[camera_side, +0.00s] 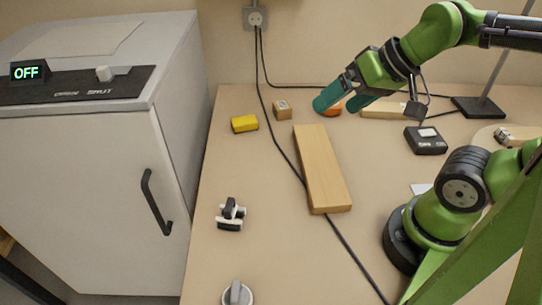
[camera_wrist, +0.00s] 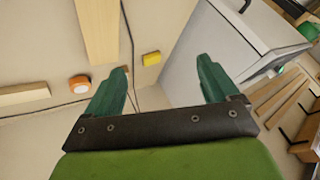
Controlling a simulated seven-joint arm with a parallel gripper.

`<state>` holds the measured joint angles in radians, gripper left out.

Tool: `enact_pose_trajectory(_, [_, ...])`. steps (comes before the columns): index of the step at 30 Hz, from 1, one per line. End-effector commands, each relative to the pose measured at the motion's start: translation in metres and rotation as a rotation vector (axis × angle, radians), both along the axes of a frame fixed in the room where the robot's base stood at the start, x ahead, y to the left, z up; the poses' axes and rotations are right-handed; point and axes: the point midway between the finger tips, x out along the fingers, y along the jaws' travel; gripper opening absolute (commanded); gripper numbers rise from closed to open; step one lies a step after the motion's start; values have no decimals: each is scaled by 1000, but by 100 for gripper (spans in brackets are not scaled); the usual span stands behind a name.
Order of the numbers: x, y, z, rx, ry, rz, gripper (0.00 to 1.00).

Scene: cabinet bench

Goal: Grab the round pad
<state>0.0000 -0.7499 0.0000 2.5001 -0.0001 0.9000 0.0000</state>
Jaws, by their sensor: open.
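An orange round pad (camera_side: 333,111) lies near the back of the bench, partly hidden behind my gripper in the side view. In the wrist view the pad (camera_wrist: 80,84) shows a pale centre and orange rim, to the left of both fingers. My gripper (camera_side: 342,103) has teal fingers and is open, reaching down over the back of the bench by the pad. In the wrist view the open gripper (camera_wrist: 161,72) has nothing between its fingertips. Whether a finger touches the pad cannot be told.
A long wooden board (camera_side: 322,170) lies mid-bench. A small wooden block (camera_side: 282,109), a yellow block (camera_side: 244,123) and another wooden piece (camera_side: 384,111) lie nearby. Black cables cross the bench. A black device (camera_side: 425,140) is at right; a white cabinet (camera_side: 85,190) stands left.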

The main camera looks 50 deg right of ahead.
Motion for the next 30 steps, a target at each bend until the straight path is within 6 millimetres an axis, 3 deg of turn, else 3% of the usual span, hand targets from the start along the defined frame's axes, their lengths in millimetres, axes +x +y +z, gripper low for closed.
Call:
enact_pose_trajectory(5, [0,9,-6,-2,24,39,88])
enact_pose_trajectory(8, [5,34,-16,-27,87,139,88])
enact_pose_trajectory(11, [13,74,-26,-115,158,343,88])
enact_pose_trajectory(17, [11,176,-49,-414,225,1033,88])
enact_pose_trajectory(21, [-11,251,-71,-618,202,1628,88])
enact_pose_trajectory(24, [-28,290,-81,-727,145,2013,88])
enact_pose_trajectory(27, [-32,309,-82,-800,73,2276,88])
enact_pose_trajectory(30, [-28,312,-73,-855,10,2419,88])
